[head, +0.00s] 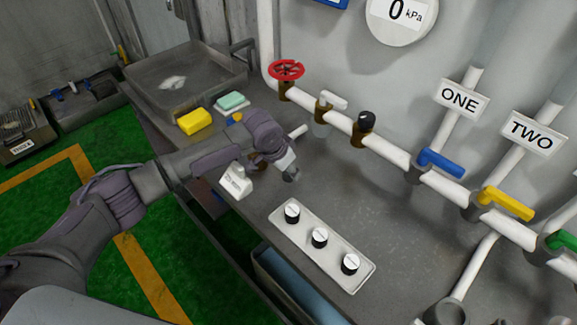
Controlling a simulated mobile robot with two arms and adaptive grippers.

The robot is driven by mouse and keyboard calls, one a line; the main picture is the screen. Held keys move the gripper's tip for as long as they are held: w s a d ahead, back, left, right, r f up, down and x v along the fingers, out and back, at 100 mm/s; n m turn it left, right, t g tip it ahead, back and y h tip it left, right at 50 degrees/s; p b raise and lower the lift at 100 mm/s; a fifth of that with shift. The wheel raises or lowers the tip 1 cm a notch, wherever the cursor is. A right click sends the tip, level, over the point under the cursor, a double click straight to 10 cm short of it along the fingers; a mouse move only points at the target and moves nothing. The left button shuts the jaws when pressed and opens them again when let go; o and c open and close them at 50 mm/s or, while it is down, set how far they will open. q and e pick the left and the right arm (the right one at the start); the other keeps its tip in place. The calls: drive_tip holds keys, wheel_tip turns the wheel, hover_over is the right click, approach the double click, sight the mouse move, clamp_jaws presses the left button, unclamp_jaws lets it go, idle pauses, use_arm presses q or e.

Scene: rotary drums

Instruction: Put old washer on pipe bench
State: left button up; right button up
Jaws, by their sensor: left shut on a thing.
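My left gripper (289,171) is low over the grey pipe bench (250,206), beside the white pipe and behind the panel of knobs. It is shut on a small grey thing at its fingertips, mostly hidden by the fingers. I cannot make out whether this is the old washer or whether it touches the bench top. No washer shows clearly elsewhere. My right gripper is not in view.
A panel with three knobs (320,238) lies on the bench. A white bottle-like object (235,182), a yellow sponge (194,121) and a sink (186,75) are left of the gripper. Valves, including a red wheel (286,70), line the back pipe. Bench right of the gripper is clear.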

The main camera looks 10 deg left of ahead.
use_arm(q)
drive_tip(key=o, duration=1.1)
drive_tip(key=shift+f, duration=0.1)
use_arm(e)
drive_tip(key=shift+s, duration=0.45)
use_arm(q)
drive_tip(key=shift+r, duration=0.2)
drive_tip(key=b+v, duration=0.1)
drive_tip(key=v, duration=1.1)
drive_tip(key=shift+b, duration=0.3)
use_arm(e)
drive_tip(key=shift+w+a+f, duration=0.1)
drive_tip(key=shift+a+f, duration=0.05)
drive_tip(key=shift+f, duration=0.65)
use_arm(q)
drive_tip(key=shift+d, duration=0.1)
